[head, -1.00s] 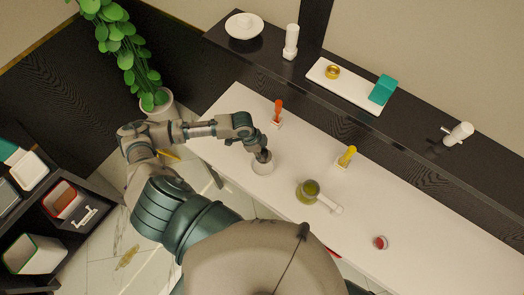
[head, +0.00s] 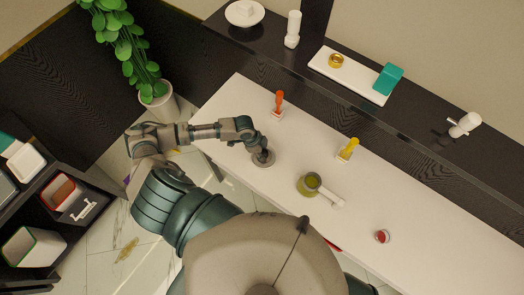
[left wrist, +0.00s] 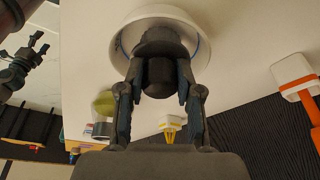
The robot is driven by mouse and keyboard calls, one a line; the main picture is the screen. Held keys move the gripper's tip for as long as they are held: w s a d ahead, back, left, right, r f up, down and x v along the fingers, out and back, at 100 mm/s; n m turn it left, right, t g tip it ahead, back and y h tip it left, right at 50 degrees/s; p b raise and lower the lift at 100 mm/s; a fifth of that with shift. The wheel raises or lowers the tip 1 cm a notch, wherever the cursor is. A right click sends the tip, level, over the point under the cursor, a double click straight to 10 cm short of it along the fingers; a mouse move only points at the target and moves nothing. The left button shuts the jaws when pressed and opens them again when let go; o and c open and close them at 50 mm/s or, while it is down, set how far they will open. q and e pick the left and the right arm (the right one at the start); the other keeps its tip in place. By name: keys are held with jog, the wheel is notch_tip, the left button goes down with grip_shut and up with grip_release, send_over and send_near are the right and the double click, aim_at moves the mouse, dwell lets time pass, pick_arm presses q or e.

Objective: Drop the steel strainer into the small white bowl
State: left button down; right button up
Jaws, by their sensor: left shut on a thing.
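My left gripper (head: 262,158) is over the white table, reaching down to a small round vessel whose surface is mostly hidden by the hand in the head view. In the left wrist view, the small white bowl (left wrist: 128,40) shows its rim around a dark grey piece (left wrist: 158,76), which I take to be the steel strainer. My left fingers (left wrist: 160,90) are shut on this piece, which lies over or inside the bowl's mouth. I cannot tell whether it touches the bowl.
An olive-green round vessel with a white handle (head: 334,198) stands right of my left gripper. An orange-handled item (head: 279,101), a yellow-handled item (head: 348,150) and a small red cup (head: 382,236) stand on the table. A dark raised shelf (head: 420,120) runs behind.

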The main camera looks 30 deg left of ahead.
pick_arm(q)
jog(key=shift+f, duration=0.55)
jog(key=c, duration=0.7)
grip_release()
jog(key=v, duration=1.2)
